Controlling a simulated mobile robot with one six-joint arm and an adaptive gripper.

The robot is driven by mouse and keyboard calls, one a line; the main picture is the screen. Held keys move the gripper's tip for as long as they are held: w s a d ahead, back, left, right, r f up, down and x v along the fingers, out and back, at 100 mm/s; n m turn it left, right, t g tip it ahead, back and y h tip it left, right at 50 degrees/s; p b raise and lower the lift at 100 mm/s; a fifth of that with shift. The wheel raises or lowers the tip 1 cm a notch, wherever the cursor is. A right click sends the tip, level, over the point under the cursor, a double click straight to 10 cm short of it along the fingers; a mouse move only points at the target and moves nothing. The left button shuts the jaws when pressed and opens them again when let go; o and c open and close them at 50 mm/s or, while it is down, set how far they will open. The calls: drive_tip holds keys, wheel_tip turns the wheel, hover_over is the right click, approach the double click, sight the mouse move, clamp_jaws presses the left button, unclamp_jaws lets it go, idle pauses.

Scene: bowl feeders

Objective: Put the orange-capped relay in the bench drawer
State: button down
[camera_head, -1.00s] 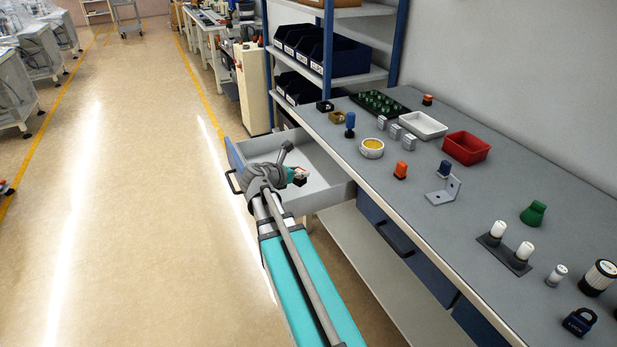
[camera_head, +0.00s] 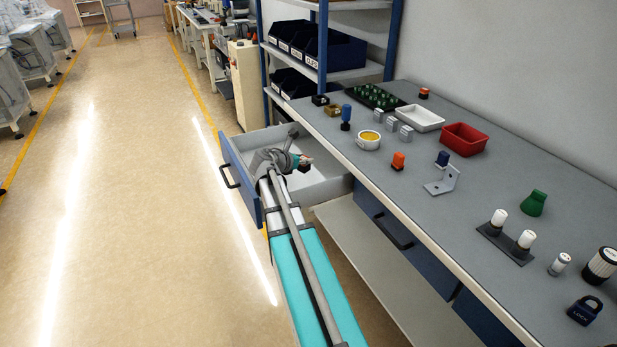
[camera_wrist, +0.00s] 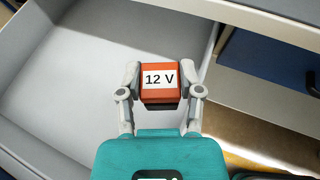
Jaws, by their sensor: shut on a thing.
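The orange-capped relay (camera_wrist: 159,80), with a white "12 V" label on its cap and a dark base, is in the wrist view between my fingers. My gripper (camera_wrist: 160,82) is shut on it, one finger on each side. The bench drawer (camera_wrist: 75,75) is pulled open, and its light grey inside looks empty. In the head view my gripper (camera_head: 304,163) is over the open drawer (camera_head: 328,182), inside its walls. The relay appears held above the drawer floor; its exact height is hard to tell.
A white tray (camera_head: 420,118), a red bin (camera_head: 464,139) and a bracket (camera_head: 442,181) are there too. The drawer's blue front (camera_head: 243,185) stands left of my arm.

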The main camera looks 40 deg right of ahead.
sight(309, 166)
drive_tip(key=w+d+f+b, duration=0.2)
drive_tip(key=d+f+b, duration=0.2)
drive_tip(key=f, duration=0.1)
drive_tip(key=shift+w+d+f+b, duration=0.2)
drive_tip(key=shift+w+f+b, duration=0.1)
drive_tip(key=shift+b, duration=0.1)
drive_tip(key=shift+w+d+f+b, duration=0.1)
drive_tip(key=shift+d+f+b, duration=0.1)
drive_tip(key=shift+f+b, duration=0.8)
drive_tip(key=shift+w+d+f+b, duration=0.1)
drive_tip(key=shift+d+f+b, duration=0.05)
drive_tip(key=shift+f+b, duration=0.85)
drive_tip(key=shift+f+b, duration=0.55)
drive_tip(key=shift+b, duration=0.05)
drive_tip(key=shift+c, duration=1.3)
unclamp_jaws()
